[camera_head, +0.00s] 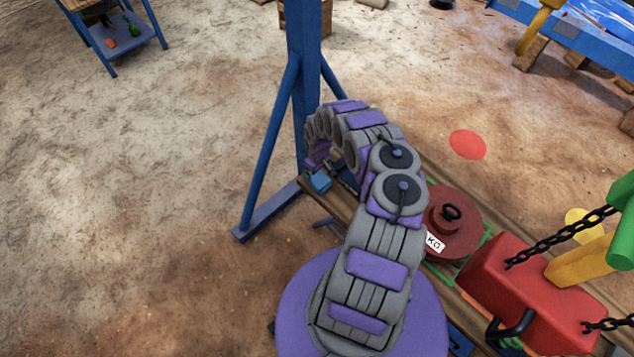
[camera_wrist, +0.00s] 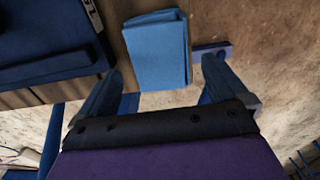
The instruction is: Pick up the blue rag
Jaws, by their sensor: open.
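The blue rag (camera_wrist: 157,50) is a folded light-blue cloth at the edge of a wooden plank (camera_wrist: 116,40). In the head view the rag (camera_head: 319,182) is small, at the plank's far end beside the blue post. My gripper (camera_wrist: 162,70) is open, with one finger on each side of the rag's near end in the wrist view. The fingers look apart from the cloth, and I see nothing held. How far the fingertips are from the rag in depth is hard to tell. In the head view my curved arm mostly hides the gripper.
A blue post with braces (camera_head: 305,80) stands close by the plank's end. A dark blue block (camera_wrist: 50,45) is left of the rag. A dark red weight (camera_head: 452,225) and a red block (camera_head: 525,295) sit along the planks. Open ground lies left.

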